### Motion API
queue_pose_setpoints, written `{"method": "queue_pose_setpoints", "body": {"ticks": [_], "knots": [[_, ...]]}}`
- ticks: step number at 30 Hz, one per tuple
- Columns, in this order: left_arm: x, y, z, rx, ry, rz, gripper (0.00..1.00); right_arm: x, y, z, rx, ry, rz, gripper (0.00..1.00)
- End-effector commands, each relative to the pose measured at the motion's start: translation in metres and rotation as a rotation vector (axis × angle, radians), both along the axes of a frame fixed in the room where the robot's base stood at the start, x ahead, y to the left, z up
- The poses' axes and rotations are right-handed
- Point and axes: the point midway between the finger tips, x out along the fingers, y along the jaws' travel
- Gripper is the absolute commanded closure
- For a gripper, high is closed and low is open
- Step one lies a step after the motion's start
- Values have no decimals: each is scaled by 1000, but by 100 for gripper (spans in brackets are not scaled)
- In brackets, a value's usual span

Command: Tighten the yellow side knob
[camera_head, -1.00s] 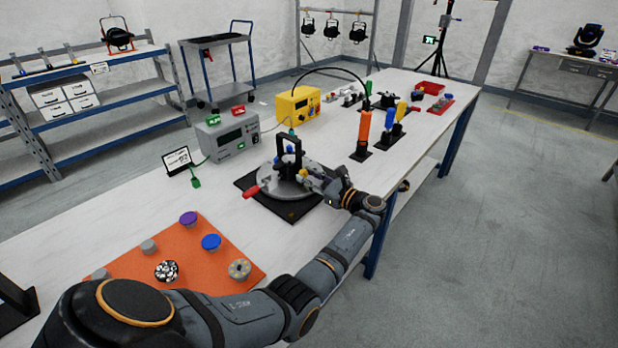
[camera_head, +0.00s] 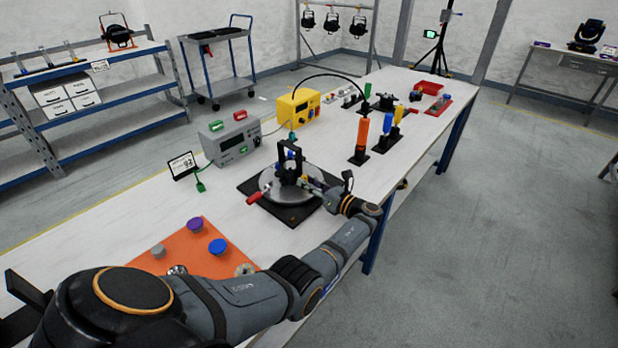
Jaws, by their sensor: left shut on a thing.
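A round grey fixture (camera_head: 270,183) with a black upright bracket (camera_head: 281,161) sits on a black square base (camera_head: 293,216) on the white bench. A red handle (camera_head: 253,197) sticks out at its left. My left gripper (camera_head: 312,186) reaches in from the right of the fixture, at its side. It is shut on the small yellow side knob, which is mostly hidden by the fingers. A small blue part (camera_head: 290,155) shows inside the bracket. My right gripper is not in view.
An orange mat (camera_head: 222,266) with coloured knobs lies in front, partly behind my left arm. A grey meter box (camera_head: 229,140) and a yellow box (camera_head: 299,106) stand behind the fixture. Orange, blue and yellow-handled tools (camera_head: 361,134) stand upright to the right.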

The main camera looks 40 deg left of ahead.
Motion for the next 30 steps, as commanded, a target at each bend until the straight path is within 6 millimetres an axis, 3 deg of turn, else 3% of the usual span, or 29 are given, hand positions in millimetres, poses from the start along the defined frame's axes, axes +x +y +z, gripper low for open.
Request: {"method": "queue_pose_setpoints", "body": {"ticks": [9,26,27,30], "knots": [[0,0,1,11,140,0,100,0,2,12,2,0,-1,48],[0,0,-1,13,175,-1,100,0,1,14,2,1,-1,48],[0,0,-1,13,175,-1,69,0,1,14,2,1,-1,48],[0,0,-1,13,174,-1,55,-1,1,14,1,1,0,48]]}}
